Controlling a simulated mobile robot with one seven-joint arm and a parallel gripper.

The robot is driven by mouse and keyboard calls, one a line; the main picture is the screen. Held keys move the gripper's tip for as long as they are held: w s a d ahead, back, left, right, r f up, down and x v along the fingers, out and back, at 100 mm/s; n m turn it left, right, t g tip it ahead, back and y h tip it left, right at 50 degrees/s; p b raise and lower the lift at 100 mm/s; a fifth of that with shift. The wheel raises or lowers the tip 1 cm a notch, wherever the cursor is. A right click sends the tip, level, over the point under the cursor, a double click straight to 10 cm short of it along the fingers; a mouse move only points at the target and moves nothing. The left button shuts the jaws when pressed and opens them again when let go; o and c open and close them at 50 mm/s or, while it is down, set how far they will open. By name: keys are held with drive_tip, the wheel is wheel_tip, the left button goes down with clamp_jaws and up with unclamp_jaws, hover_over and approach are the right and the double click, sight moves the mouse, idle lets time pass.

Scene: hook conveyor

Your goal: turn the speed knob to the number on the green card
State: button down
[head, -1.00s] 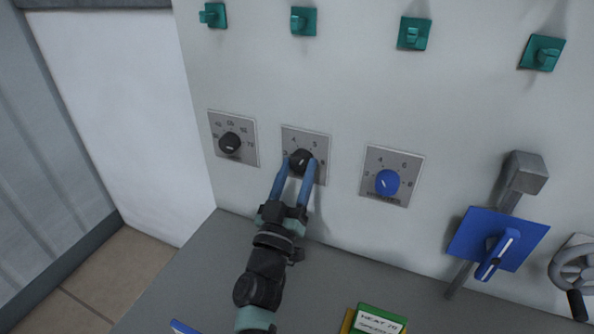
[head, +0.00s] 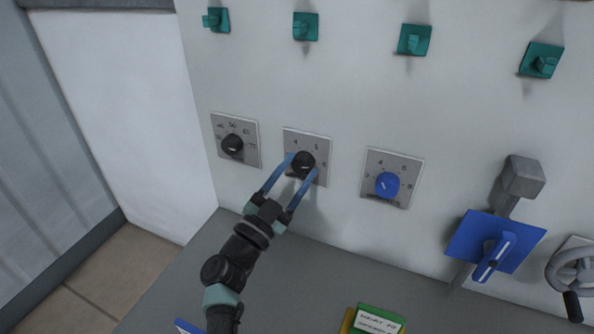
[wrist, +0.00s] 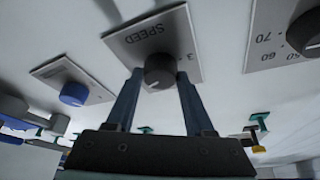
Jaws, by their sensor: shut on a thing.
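The speed knob (head: 303,163) is black and round, on a light plate with numbers, the middle one of three dials on the pale panel. The wrist view shows the word SPEED on its plate (wrist: 152,38). My gripper (head: 303,164) has its two blue fingers on either side of this knob and is shut on it; the fingers also flank it in the wrist view (wrist: 159,76). The fingers hide part of the scale, and I cannot read the knob's setting surely. The green card (head: 381,315) lies at the bottom of the head view; its small print is not clearly legible.
A black knob (head: 232,145) is on the left and a blue knob (head: 387,184) on the right. A blue plate with a handle (head: 493,256), a grey handwheel (head: 574,270) and several green switches (head: 414,40) are also mounted here. The grey ledge (head: 290,285) is mostly clear.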

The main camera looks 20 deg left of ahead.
drive_tip(key=shift+a+m+g+h, duration=0.1)
drive_tip(key=shift+m+g+h, duration=0.25)
drive_tip(key=shift+m, duration=0.75)
drive_tip(key=shift+m+g+h, duration=0.25)
drive_tip(key=shift+m+h, duration=0.2)
drive_tip(key=shift+m, duration=0.95)
drive_tip(key=shift+c, duration=1.4)
unclamp_jaws()
drive_tip(key=shift+s, duration=0.1)
drive_tip(key=v, duration=1.2)
drive_tip(key=shift+s+a+p, duration=0.2)
drive_tip(key=shift+s+p, duration=0.15)
